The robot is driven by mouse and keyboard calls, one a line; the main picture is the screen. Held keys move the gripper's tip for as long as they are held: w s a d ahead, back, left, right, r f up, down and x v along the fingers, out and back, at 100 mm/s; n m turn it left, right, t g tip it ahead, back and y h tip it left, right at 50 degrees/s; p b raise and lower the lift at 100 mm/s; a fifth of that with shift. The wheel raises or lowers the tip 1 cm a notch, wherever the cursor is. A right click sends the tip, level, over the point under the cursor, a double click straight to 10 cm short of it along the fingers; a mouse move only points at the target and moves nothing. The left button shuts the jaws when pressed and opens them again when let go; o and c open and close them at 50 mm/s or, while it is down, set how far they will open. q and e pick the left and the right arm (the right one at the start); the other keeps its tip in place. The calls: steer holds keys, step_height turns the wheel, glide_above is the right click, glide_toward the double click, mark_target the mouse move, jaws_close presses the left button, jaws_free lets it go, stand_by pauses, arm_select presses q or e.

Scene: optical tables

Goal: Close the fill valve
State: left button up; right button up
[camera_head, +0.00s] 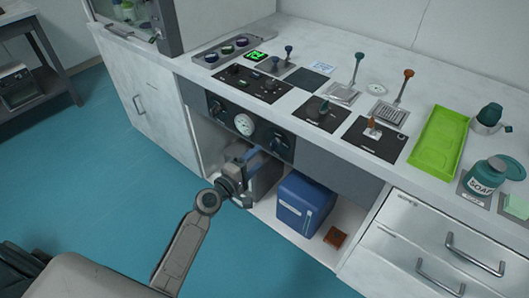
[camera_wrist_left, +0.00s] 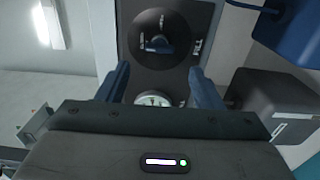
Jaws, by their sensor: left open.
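The fill valve (camera_wrist_left: 157,44) shows in the left wrist view as a blue handle on a round dark plate, with the label FILL beside it. In the head view it is the right-hand knob (camera_head: 277,142) on the dark front panel under the counter. My left gripper (camera_head: 250,158) is just in front of that panel, below the gauge and the right knob. In the wrist view its two blue fingers (camera_wrist_left: 159,70) are apart and empty, pointing toward the valve; I see no contact. My right gripper is not in view.
A pressure gauge (camera_head: 243,124) sits left of the valve, with another knob (camera_head: 216,109) beyond it. Below, the open shelf holds a blue box (camera_head: 304,205) and a small brown object (camera_head: 335,237). The countertop above carries levers, a green tray (camera_head: 438,143) and a soap jar (camera_head: 483,179).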

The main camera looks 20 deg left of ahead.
arm_select(q)
steer(key=v, duration=0.3)
steer(key=shift+s+a, duration=0.1)
steer(key=shift+s, duration=0.25)
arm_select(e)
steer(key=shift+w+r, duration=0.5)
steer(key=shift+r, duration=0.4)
